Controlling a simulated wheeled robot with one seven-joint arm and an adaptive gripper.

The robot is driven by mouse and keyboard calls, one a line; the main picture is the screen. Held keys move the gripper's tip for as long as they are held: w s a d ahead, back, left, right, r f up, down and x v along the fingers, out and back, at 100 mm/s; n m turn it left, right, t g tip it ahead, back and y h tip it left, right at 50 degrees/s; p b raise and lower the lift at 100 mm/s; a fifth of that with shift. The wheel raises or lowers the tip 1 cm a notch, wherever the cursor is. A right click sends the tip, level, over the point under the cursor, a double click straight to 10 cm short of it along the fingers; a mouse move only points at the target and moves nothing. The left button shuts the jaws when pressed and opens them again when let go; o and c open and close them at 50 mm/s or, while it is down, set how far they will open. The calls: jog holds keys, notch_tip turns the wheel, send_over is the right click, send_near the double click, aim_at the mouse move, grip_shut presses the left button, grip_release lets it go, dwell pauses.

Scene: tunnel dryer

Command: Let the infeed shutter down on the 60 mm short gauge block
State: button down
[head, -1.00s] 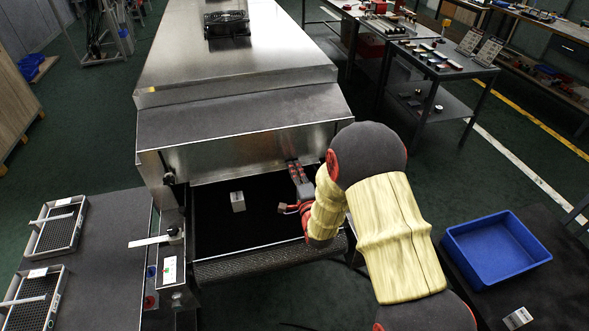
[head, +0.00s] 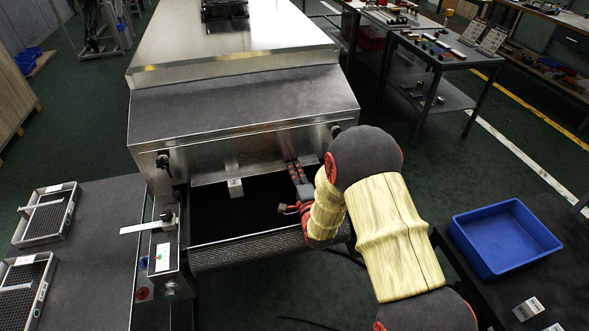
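The infeed shutter (head: 233,163) is a bare metal panel under the dryer's sloped hood. A small pale metal gauge block (head: 236,189) stands on the dark infeed belt (head: 236,218), its top at the shutter's lower edge. I cannot tell whether they touch or the edge hides the block's top. My gripper (head: 294,190), dark with red parts, is right of the block near the shutter's lower edge, apart from the block. The opening of its fingers is unclear at this size, and my yellow-sleeved arm covers part of the view.
Black knobs (head: 163,160) sit at the shutter's ends. A control box (head: 162,257) stands left of the belt. Mesh trays (head: 46,215) lie on the left table. A blue bin (head: 505,238) and another small pale block (head: 528,309) are on the right table.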

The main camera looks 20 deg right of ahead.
jog(key=c, duration=2.3)
grip_release()
jog(key=shift+c, duration=0.2)
jog(key=s, duration=1.2)
